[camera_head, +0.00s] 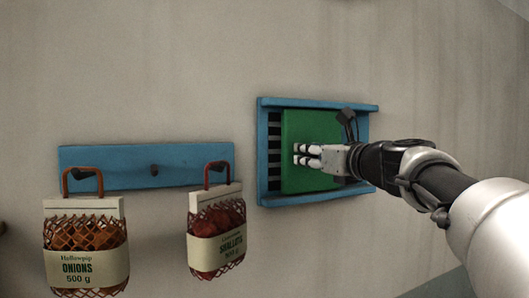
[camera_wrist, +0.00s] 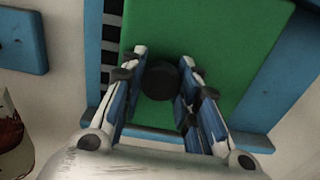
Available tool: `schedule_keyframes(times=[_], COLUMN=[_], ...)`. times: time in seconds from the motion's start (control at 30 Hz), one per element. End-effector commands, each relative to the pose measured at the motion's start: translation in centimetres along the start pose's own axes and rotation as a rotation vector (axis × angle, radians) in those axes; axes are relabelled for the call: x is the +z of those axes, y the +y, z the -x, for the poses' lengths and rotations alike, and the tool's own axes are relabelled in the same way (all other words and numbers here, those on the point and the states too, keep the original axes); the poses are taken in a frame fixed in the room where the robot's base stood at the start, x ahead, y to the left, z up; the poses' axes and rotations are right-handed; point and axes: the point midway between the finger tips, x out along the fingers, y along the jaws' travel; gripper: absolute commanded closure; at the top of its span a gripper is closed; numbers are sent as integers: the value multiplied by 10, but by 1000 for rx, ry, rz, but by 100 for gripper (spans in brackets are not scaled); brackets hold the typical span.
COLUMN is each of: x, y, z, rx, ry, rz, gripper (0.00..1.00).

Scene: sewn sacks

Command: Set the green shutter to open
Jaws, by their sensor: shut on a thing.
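The green shutter (camera_head: 305,125) is a flat panel in a blue wall frame (camera_head: 263,150). It covers most of the frame's middle. A strip of dark slots (camera_head: 274,165) shows along its left edge, and a blue part of the frame shows at its right. In the wrist view the green panel (camera_wrist: 220,35) has a round black knob (camera_wrist: 160,80) on it. My gripper (camera_head: 300,154) is at the front of the panel, its fingers (camera_wrist: 162,75) on both sides of the knob and shut on it. My gripper and arm hide the knob and the panel's lower right in the head view.
A blue peg rail (camera_head: 120,160) is on the wall to the left. A net sack of onions (camera_head: 85,240) and a net sack of shallots (camera_head: 216,230) hang from it by red handles. The wall above is clear.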

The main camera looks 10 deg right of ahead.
Motion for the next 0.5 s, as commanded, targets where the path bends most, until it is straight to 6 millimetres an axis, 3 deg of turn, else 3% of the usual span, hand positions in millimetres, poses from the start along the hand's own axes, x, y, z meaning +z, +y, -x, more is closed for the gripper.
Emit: schedule_keyframes(times=[0.03,0.2,0.5], x=[3,4,4], y=[-18,-60,-110], z=[0,0,0], rx=[-8,-7,-4], ry=[0,0,-2], rz=[-1,-2,-1], gripper=[100,100,100])
